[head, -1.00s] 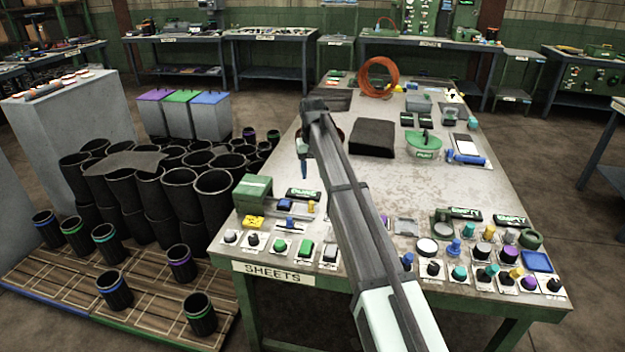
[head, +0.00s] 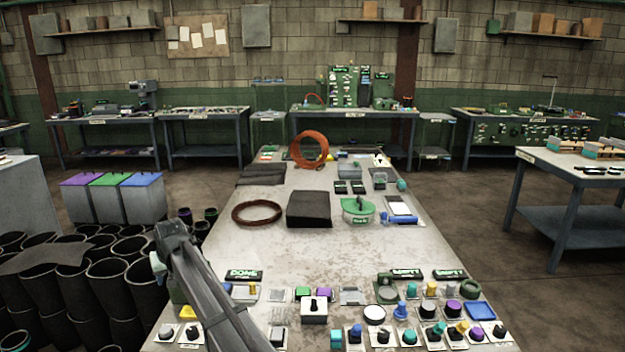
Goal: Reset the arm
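My grey arm (head: 205,285) rises from the bottom of the head view and leans up and to the left. Its bend is above the left edge of the long workbench (head: 285,241). A small pale teal part (head: 157,263) shows just left of the bend, at the end of my arm. My gripper's fingers are hidden or too small to make out, so I cannot tell whether they are open or shut. No held thing is visible.
The bench front holds several knobs, buttons and labelled plates, including a blue tray (head: 479,311). Behind are a black block (head: 309,209), a brown ring (head: 257,213) and an orange coil (head: 310,149). Black sleeves (head: 109,285) crowd the floor at left.

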